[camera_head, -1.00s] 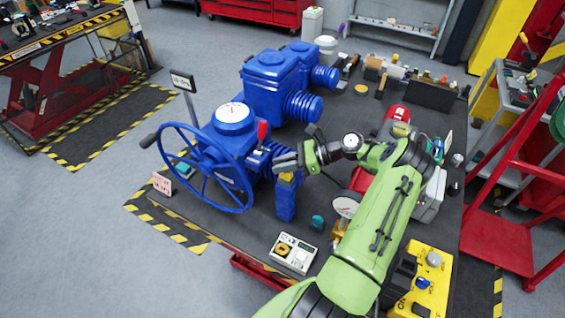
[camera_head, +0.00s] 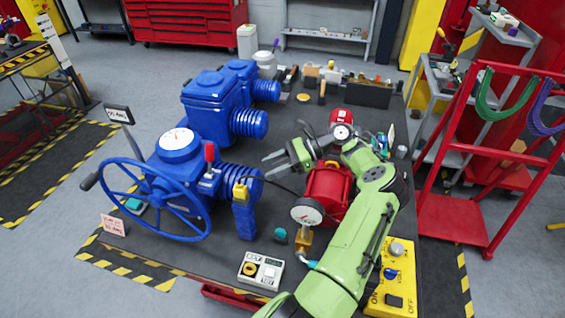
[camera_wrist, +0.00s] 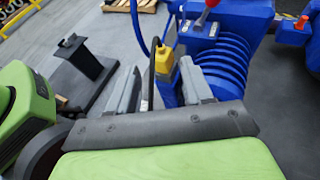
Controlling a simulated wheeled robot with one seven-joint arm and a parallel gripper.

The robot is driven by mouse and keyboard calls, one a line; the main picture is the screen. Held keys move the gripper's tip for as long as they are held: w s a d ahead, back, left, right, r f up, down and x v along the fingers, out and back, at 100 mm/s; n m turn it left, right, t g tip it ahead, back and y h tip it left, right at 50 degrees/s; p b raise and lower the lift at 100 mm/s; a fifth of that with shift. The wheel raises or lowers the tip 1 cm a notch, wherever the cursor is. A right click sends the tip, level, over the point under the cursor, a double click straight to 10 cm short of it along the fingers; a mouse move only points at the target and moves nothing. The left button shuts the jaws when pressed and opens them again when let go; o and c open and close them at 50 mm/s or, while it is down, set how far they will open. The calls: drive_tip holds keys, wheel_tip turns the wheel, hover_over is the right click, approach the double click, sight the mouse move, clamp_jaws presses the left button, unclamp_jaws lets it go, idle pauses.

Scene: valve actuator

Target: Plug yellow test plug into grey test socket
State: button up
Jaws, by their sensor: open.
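The yellow plug (camera_head: 240,191) sits upright at the top of a blue post beside the blue valve actuator. In the wrist view the yellow plug (camera_wrist: 165,60) appears beyond and between my fingers, with a dark cable at its top. My gripper (camera_head: 268,164) is open and empty, above and to the right of the plug and apart from it. Its two grey fingers also show in the wrist view (camera_wrist: 160,80). A light grey panel box (camera_head: 261,271) with a yellow ring and a pale square fitting lies near the table's front edge; which fitting is the grey test socket is unclear.
The blue handwheel (camera_head: 155,200) and actuator (camera_head: 180,165) stand left of the plug. A red tank (camera_head: 326,195) and a gauge (camera_head: 307,211) stand right, close to my arm. A yellow switch box (camera_head: 392,280) is at the front right. A dark cable crosses near the plug.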

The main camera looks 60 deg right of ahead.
drive_tip(key=shift+v, duration=1.8)
drive_tip(key=shift+r, duration=0.1)
